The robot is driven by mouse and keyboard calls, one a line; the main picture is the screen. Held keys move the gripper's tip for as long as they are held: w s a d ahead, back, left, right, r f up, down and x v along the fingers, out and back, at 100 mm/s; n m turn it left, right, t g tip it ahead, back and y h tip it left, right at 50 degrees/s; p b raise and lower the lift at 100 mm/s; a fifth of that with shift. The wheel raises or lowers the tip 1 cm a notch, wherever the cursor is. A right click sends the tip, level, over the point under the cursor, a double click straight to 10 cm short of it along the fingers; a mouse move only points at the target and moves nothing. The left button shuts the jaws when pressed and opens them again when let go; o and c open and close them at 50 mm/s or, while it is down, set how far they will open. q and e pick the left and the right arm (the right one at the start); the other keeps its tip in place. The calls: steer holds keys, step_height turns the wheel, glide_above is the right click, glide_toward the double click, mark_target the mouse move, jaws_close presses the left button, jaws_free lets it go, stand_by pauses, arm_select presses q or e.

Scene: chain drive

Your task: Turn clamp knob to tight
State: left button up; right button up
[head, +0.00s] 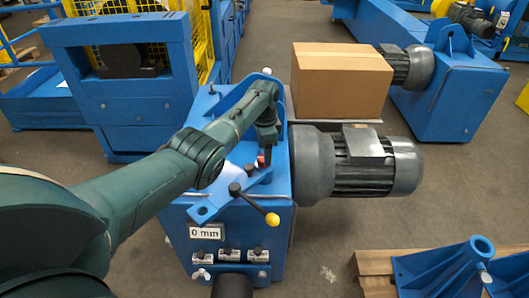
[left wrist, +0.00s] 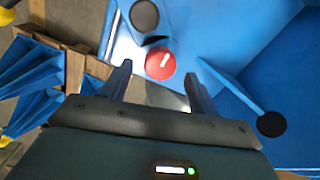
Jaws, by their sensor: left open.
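The clamp knob looks to be the red round knob with a white mark (left wrist: 160,64) on top of the blue machine (head: 281,214). In the head view only a small red part of the knob (head: 262,160) shows below my gripper. My left gripper (head: 266,142) points down over it from above. In the left wrist view the two fingers of my left gripper (left wrist: 157,76) are apart, with the knob beyond and between their tips. I cannot tell whether they touch it. Nothing is held. My right gripper is in neither view.
A lever with a yellow ball (head: 272,219) and a black knob (head: 234,188) stand close in front. A "0 mm" plate (head: 207,232) is on the front. A grey motor (head: 375,165) and a cardboard box (head: 340,82) are to the right. Blue brackets (head: 440,268) lie lower right.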

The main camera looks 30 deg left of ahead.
arm_select(q)
step_height(320, 180, up, 10)
steer(key=p, duration=0.1)
steer(key=shift+r, duration=0.15)
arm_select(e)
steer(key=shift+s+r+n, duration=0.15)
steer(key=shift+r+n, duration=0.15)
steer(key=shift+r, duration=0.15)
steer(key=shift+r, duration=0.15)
